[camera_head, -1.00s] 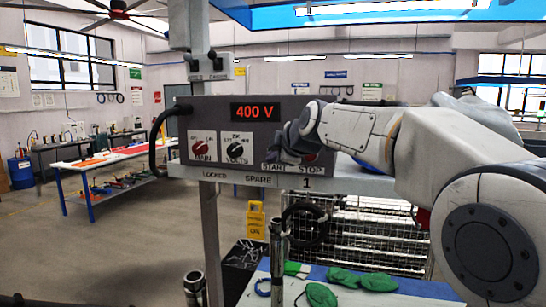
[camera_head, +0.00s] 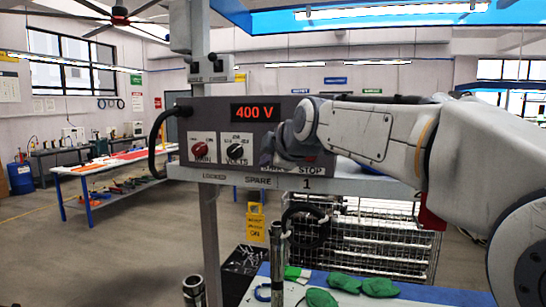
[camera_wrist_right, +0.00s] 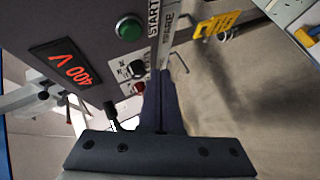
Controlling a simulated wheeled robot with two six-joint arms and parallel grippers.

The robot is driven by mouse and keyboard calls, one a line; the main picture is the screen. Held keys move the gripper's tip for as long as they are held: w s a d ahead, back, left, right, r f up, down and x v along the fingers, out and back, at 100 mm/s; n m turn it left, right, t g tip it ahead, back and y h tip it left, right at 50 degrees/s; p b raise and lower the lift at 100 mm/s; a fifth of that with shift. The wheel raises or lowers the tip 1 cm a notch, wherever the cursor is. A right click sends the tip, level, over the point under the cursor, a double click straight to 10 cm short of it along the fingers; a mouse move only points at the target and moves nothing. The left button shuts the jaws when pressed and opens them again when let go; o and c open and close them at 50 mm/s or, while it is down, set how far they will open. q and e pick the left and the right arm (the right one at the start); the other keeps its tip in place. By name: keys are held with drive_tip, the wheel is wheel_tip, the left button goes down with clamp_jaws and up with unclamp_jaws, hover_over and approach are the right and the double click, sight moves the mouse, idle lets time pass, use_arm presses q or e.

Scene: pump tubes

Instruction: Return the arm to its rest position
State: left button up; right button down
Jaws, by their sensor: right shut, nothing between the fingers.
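My right gripper (camera_head: 268,152) is shut and empty in front of the lower right of a grey control box (camera_head: 220,115) in the head view. In the right wrist view its dark fingers (camera_wrist_right: 160,78) are together, pointing along the box face and appearing apart from the green button (camera_wrist_right: 129,27). My right forearm reaches in from the right and hides the box's right side, including its buttons, in the head view. The red display (camera_head: 255,112) reads 400 V. My left arm is not in view.
The box stands on a grey shelf (camera_head: 240,180) on a post. Below are metal tubes (camera_head: 278,260), green gloves (camera_head: 345,283) on a blue-edged table and a wire cage (camera_head: 380,240). A yellow floor sign (camera_head: 255,222) stands behind. Open floor lies to the left.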

idle(0.4)
drive_tip(key=s+a+f+m+g+h+b, duration=0.2)
drive_tip(key=s+f+m+g, duration=0.6)
drive_tip(key=s+f, duration=1.75)
drive_tip(key=s+d+f+m+g+h, duration=0.1)
drive_tip(key=s+d+f+m+g, duration=0.2)
drive_tip(key=s+d+f, duration=0.3)
drive_tip(key=s+f+g, duration=0.1)
drive_tip(key=s+f, duration=0.3)
drive_tip(key=s, duration=0.2)
drive_tip(key=shift+d+f+h, duration=0.15)
drive_tip(key=shift+f+h, duration=0.15)
drive_tip(key=shift+h, duration=0.1)
